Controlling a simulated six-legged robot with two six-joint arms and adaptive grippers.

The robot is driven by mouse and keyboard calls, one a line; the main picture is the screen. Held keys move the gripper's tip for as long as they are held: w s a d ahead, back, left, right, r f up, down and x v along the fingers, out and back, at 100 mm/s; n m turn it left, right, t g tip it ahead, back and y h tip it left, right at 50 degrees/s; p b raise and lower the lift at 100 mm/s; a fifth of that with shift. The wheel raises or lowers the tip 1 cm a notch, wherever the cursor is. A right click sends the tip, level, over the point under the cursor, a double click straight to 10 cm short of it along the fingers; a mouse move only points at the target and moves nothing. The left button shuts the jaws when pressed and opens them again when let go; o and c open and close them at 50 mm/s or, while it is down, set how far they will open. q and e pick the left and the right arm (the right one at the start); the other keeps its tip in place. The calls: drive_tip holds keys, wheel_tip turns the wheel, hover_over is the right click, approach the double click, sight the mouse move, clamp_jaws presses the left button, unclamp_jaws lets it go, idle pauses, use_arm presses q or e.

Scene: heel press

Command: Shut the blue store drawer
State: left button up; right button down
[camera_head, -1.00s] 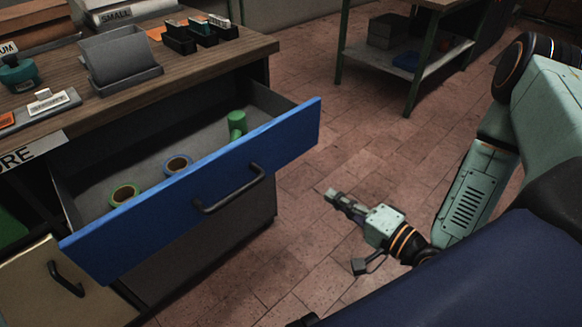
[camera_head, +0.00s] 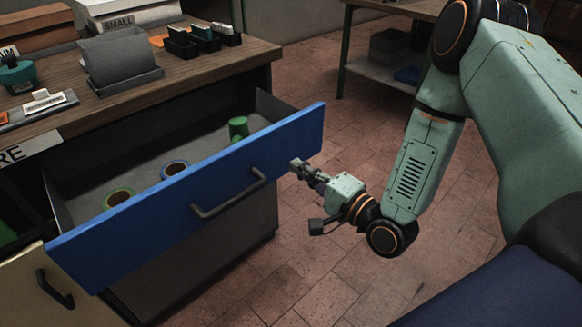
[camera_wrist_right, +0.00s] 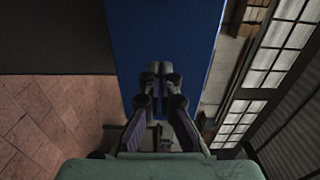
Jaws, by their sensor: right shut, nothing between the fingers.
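The blue store drawer (camera_head: 150,212) stands pulled out of the wooden-topped cabinet in the head view. Its dark bar handle (camera_head: 229,194) is on the front panel. Inside lie a green-rimmed ring (camera_head: 118,197), a blue-rimmed ring (camera_head: 175,169) and a green object (camera_head: 238,127). My right gripper (camera_head: 296,165) is shut and empty, close to the right part of the drawer front. In the right wrist view the shut fingertips (camera_wrist_right: 154,72) point at the blue panel (camera_wrist_right: 165,30); I cannot tell whether they touch it. My left gripper is not in view.
The worktop (camera_head: 200,62) above the drawer carries a grey holder (camera_head: 120,62), black trays (camera_head: 203,41) and a teal item (camera_head: 17,74). A cream cabinet door (camera_head: 25,290) is at lower left. Another table (camera_head: 375,78) stands behind. The tiled floor between is clear.

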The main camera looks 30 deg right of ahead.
sight(281, 156)
drive_tip(key=shift+b+x, duration=0.3)
drive_tip(key=shift+x, duration=0.95)
drive_tip(key=shift+w+a+f, duration=0.1)
drive_tip(key=shift+w+f, duration=0.05)
drive_tip(key=shift+w, duration=0.3)
drive_tip(key=shift+w, duration=0.1)
